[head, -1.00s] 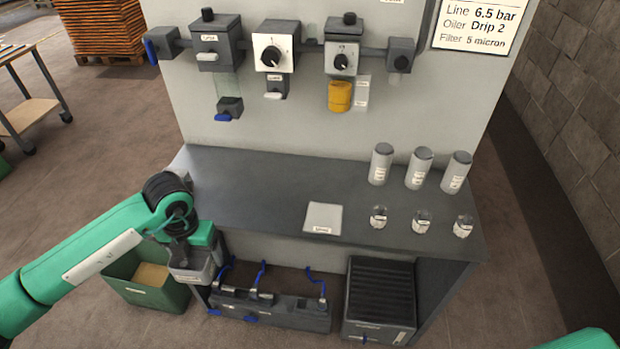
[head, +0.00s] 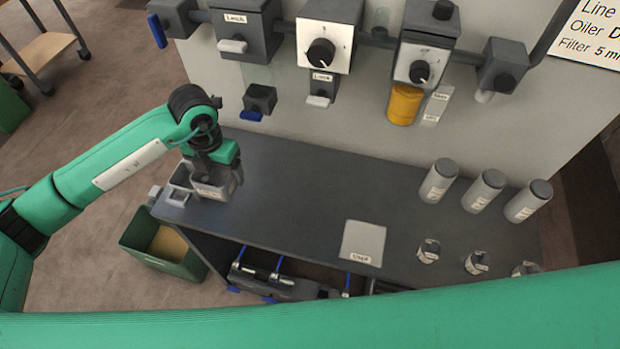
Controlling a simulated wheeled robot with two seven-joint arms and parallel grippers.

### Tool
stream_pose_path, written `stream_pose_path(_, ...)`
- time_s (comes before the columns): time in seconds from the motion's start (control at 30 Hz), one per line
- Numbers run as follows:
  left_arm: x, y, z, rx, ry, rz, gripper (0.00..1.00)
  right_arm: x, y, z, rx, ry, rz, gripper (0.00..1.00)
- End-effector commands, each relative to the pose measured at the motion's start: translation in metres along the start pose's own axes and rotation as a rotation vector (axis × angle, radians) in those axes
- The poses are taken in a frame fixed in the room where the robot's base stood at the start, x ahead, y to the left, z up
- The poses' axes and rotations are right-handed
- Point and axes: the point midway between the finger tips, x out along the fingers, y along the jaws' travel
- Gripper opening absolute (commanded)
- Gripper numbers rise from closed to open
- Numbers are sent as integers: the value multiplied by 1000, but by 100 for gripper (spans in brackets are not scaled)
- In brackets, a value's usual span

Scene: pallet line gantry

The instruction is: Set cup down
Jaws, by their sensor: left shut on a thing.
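My left gripper (head: 214,178) is above the left end of the dark bench (head: 290,185), pointing down. It is shut on a small grey, partly see-through cup (head: 227,186), largely hidden by the fingers. I cannot tell whether the cup touches the bench. A grey open box-like holder (head: 178,198) shows just left of the gripper at the bench's left edge. My right gripper is out of view; my right arm crosses the bottom of the picture.
A pale square pad (head: 363,243) lies on the bench. Grey canisters (head: 438,181) and small clear cups (head: 429,251) stand at the right. A regulator panel (head: 322,50) rises behind. A green bin (head: 150,262) is on the floor. The bench middle is clear.

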Motion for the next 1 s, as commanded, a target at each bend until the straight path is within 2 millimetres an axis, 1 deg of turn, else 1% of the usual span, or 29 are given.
stream_pose_path(0.17,4,0,0,-1,2,0,50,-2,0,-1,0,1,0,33)
stream_pose_path(0.27,18,0,-1,-2,5,-1,50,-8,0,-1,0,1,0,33)
stream_pose_path(0.4,44,0,-1,-3,4,0,50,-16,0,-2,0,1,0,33)
stream_pose_path(0.5,57,0,0,-2,2,0,50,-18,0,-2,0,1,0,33)
stream_pose_path(0.67,69,0,0,-1,1,-1,50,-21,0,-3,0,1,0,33)
stream_pose_path(0.8,88,0,-1,-2,4,-1,50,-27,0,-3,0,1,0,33)
stream_pose_path(0.9,99,0,0,-1,1,0,50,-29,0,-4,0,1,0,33)
stream_pose_path(1.0,101,0,0,-1,0,1,50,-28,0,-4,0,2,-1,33)
